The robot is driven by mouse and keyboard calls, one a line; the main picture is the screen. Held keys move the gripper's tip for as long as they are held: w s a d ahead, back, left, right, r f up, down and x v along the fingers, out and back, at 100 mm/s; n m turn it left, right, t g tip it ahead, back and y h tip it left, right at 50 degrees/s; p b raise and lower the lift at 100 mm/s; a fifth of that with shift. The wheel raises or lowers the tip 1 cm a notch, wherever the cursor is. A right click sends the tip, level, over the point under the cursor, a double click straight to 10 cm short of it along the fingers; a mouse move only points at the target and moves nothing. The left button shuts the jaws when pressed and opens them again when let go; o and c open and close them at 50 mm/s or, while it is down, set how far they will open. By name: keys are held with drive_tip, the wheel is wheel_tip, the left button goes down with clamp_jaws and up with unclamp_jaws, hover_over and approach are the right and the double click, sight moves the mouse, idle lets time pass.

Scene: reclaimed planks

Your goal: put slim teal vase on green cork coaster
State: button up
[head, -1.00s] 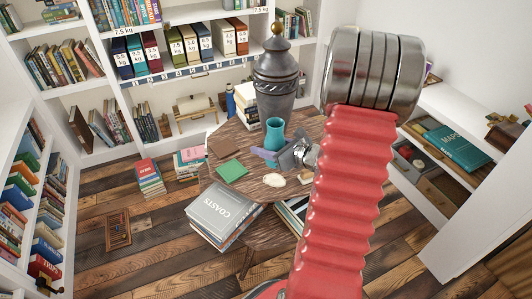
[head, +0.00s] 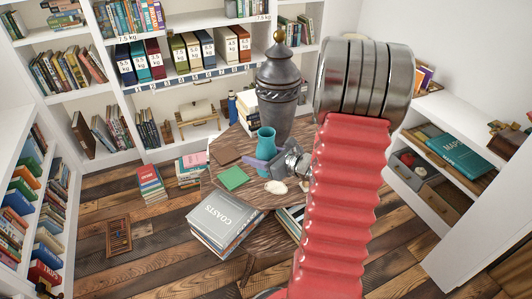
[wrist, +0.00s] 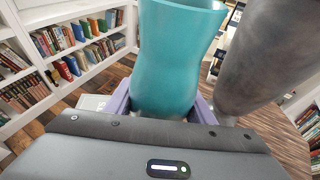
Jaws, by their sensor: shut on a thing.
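The slim teal vase (head: 266,143) is upright over the round wooden table, and it fills the middle of the wrist view (wrist: 175,62). My gripper (head: 263,163) is shut on the vase, with a lavender finger on each side of it low on its body. The vase's base is hidden, so I cannot tell whether it touches the table. The green cork coaster (head: 233,178) lies bare on the table, to the left of and nearer than the vase. It does not show in the wrist view.
A tall grey urn (head: 279,85) stands close behind the vase and looms right of it in the wrist view (wrist: 268,55). A brown square (head: 226,156) lies behind the coaster. Pale pieces (head: 276,187) lie near my gripper. A COASTS book stack (head: 223,218) stands in front.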

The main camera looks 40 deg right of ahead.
drive_tip(key=w+a+f+n+y, duration=0.1)
drive_tip(key=a+f, duration=0.1)
drive_tip(key=a, duration=0.7)
drive_tip(key=w+a+f+n+g+y, duration=0.1)
drive_tip(key=w+a+f+y, duration=0.1)
drive_tip(key=a, duration=0.7)
drive_tip(key=w+a+f+n+y, duration=0.1)
drive_tip(key=a+f, duration=0.3)
drive_tip(key=a, duration=0.6)
drive_tip(key=shift+w+n+g+y, duration=0.3)
drive_tip(key=shift+w+n, duration=0.05)
drive_tip(key=shift+n, duration=0.25)
drive_tip(key=shift+s, duration=0.1)
